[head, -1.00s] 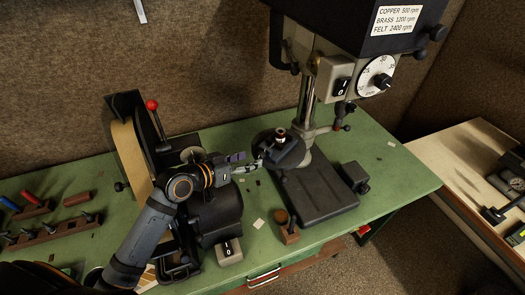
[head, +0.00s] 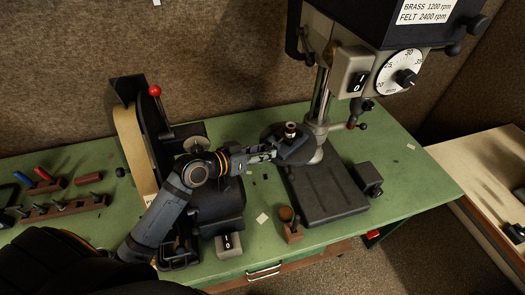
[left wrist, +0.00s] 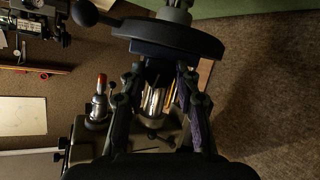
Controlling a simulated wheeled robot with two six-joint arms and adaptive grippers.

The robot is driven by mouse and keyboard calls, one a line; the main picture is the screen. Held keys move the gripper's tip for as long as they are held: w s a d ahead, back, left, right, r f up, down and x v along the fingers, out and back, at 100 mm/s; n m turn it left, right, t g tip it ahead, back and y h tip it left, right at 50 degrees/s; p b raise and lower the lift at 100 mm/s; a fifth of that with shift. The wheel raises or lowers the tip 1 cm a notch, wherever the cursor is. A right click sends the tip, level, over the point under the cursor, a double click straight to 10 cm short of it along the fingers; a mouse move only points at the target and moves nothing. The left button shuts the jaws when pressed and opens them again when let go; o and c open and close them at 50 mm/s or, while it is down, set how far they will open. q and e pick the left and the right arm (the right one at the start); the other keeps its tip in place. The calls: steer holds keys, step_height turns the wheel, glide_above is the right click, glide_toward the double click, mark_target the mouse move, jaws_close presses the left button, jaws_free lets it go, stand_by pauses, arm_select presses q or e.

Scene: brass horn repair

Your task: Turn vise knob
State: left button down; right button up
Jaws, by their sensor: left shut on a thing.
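The dark vise (head: 297,146) sits on the round table of the drill press, with a small copper-coloured cylinder (head: 290,129) standing on it. My left gripper (head: 272,153) reaches in from the left and is shut at the vise's left end, where the knob is; the fingers hide the knob. In the left wrist view, the two fingertips (left wrist: 159,72) close in on a dark part of the vise just beside the round press table (left wrist: 170,38). The knob's outline cannot be told apart there. My right gripper is not in view.
The drill press base (head: 325,192) stands on the green bench (head: 400,180). A belt sander (head: 135,140) with a red-ball lever stands left, partly behind my arm. A wooden block with a round top (head: 291,225) is in front. A tool rack (head: 60,208) lies far left.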

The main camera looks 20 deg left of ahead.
arm_select(q)
steer(key=shift+a+n+h, duration=0.1)
steer(key=shift+n+h, duration=0.2)
steer(key=shift+n, duration=0.1)
steer(key=c, duration=1.3)
jaws_free()
steer(key=shift+w, duration=0.1)
steer(key=o, duration=0.3)
steer(key=shift+w+f, duration=0.1)
steer(key=shift+w, duration=0.05)
step_height(320, 180, up, 10)
steer(key=shift+r, duration=0.1)
